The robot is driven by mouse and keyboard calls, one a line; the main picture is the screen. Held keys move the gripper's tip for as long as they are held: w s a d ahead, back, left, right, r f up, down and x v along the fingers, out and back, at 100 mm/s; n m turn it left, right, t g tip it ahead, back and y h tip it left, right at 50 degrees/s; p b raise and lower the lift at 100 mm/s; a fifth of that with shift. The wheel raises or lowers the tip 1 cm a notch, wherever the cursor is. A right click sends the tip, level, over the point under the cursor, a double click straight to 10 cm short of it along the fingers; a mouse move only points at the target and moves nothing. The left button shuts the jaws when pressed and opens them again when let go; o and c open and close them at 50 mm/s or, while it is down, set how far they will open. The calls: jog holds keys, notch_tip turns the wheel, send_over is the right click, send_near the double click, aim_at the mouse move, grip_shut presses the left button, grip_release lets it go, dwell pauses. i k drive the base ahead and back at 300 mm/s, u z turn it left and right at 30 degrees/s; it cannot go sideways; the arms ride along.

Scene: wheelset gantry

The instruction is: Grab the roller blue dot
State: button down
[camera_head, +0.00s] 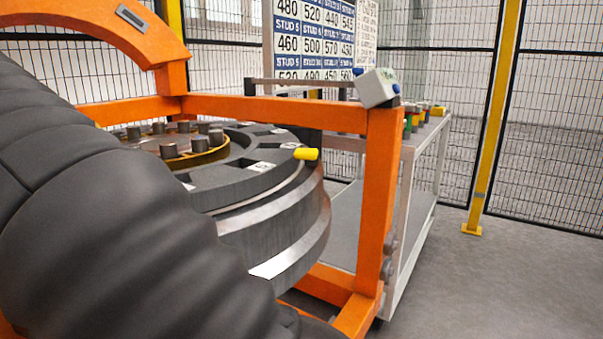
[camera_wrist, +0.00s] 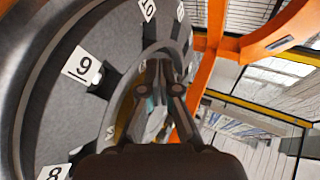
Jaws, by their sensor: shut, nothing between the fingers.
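My gripper (camera_wrist: 159,66) shows in the wrist view with its two dark fingers together, empty, in front of the wheel (camera_wrist: 55,120). A small teal patch (camera_wrist: 150,103) shows between the finger links; I cannot tell what it belongs to. In the head view my dark arm covers the left side and hides the gripper. Several small coloured pieces (camera_head: 420,116) stand on the cart (camera_head: 436,138) behind the orange frame; I cannot make out a roller with a blue dot among them. A yellow cylinder (camera_head: 306,154) sits at the wheel's rim.
The orange gantry frame (camera_head: 375,200) stands around the wheel, with a grey-white box (camera_head: 377,88) on its corner. Number tags such as the 9 tag (camera_wrist: 82,66) mark the wheel. A mesh fence and a yellow post (camera_head: 492,110) stand behind. Floor at right is clear.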

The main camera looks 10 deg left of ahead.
aim_at(198, 143)
jog(key=u, duration=0.05)
jog(key=k, duration=0.9)
